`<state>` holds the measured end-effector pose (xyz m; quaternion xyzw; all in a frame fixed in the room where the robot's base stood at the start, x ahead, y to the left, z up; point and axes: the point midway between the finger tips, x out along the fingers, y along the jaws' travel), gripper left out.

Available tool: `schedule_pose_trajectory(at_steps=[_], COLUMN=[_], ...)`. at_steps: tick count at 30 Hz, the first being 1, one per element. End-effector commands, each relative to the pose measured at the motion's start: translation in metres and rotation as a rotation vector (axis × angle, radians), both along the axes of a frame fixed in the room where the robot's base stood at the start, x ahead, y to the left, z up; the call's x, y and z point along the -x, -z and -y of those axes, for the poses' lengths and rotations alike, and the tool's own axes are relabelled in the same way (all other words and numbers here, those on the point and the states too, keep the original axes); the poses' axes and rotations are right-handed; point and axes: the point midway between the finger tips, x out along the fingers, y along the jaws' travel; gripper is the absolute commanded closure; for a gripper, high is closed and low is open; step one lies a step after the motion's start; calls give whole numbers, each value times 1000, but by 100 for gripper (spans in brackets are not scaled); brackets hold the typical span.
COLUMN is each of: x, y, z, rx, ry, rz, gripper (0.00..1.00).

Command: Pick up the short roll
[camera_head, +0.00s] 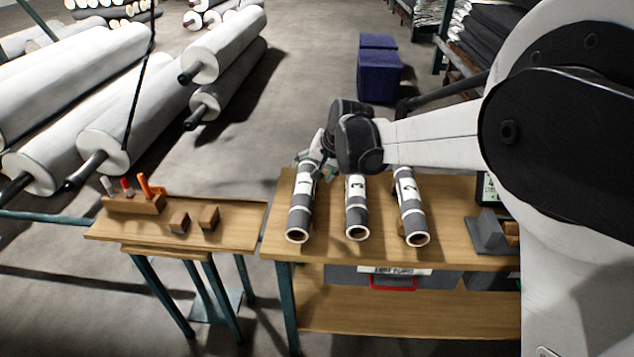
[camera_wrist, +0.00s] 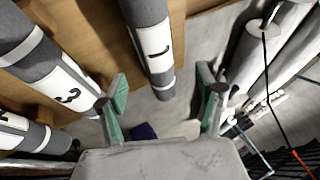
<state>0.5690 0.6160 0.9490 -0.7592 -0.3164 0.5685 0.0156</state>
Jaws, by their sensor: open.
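Three grey rolls with white labels and pale bands lie side by side on the wooden table: a left roll (camera_head: 300,209), a middle roll (camera_head: 356,213) and a right roll (camera_head: 411,213). Their lengths look similar, so I cannot tell which is the short roll. My gripper (camera_head: 322,168) is over the far end of the left roll and hides part of it. In the wrist view, my gripper (camera_wrist: 163,104) is open and empty, its green-padded fingers apart. A roll labelled 1 (camera_wrist: 149,40) ends in line with the gap. Another labelled roll (camera_wrist: 58,76) lies left of the fingers.
The table (camera_head: 460,222) also bears a grey holder (camera_head: 488,236) at right. A smaller side table (camera_head: 230,224) with small blocks and upright pegs stands at left. Large white rolls (camera_head: 155,110) lie behind it. Blue boxes (camera_head: 379,77) stand on the floor beyond.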

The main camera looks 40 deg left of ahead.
Motion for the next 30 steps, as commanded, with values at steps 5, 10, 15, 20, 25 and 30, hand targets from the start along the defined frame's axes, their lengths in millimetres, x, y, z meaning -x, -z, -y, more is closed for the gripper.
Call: schedule_pose_trajectory(at_steps=[5, 10, 15, 20, 25, 30], x=[-4, -6, -7, -9, -12, -13], y=[26, 38, 44, 61, 82, 89], z=[-15, -21, -23, -27, -36, -40], rx=[0, 0, 0, 0, 0, 0], ry=[-1, 0, 0, 0, 0, 0], rz=[0, 0, 0, 0, 0, 0], gripper=[32, 32, 32, 32, 32, 32])
